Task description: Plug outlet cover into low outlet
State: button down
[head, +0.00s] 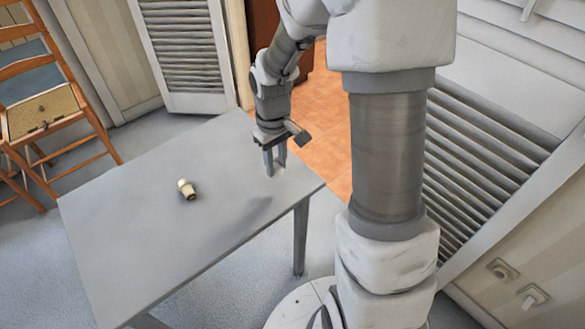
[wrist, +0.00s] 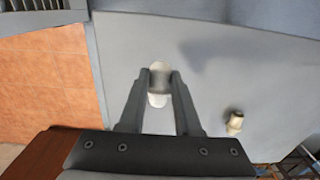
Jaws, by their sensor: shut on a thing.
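My gripper (head: 275,172) points down above the right part of the grey table (head: 120,215). It is shut on a small white piece, the outlet cover (wrist: 158,98), which shows between the fingertips in the wrist view (wrist: 160,76). A shadow on the tabletop lies apart from the fingers, so the cover appears held above the table. Two low wall outlets show at the lower right of the head view: one with a bare round face (head: 502,269) and one with a white piece on it (head: 533,295). The wrist view does not show the outlets.
A small cream and tan object (head: 187,189) lies on the table, left of my gripper. A wooden chair (head: 45,105) stands at the far left. Louvred shutters (head: 490,165) line the right wall. Grey floor is open between the table and that wall, partly hidden by my arm.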

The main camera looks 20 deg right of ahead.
aim_at(267, 181)
jog(key=w+a+f, duration=0.1)
jog(key=w+a+f+b, duration=0.1)
jog(key=w, duration=0.1)
jog(key=shift+w+f, duration=0.1)
jog(key=shift+f, duration=0.25)
notch_tip(267, 181, down, 2)
jog(key=shift+f+b, duration=0.15)
jog(key=shift+b, duration=0.25)
jog(key=shift+f, duration=0.4)
jog(key=shift+f, duration=0.2)
jog(key=c, duration=0.6)
grip_release()
jog(key=shift+b, duration=0.35)
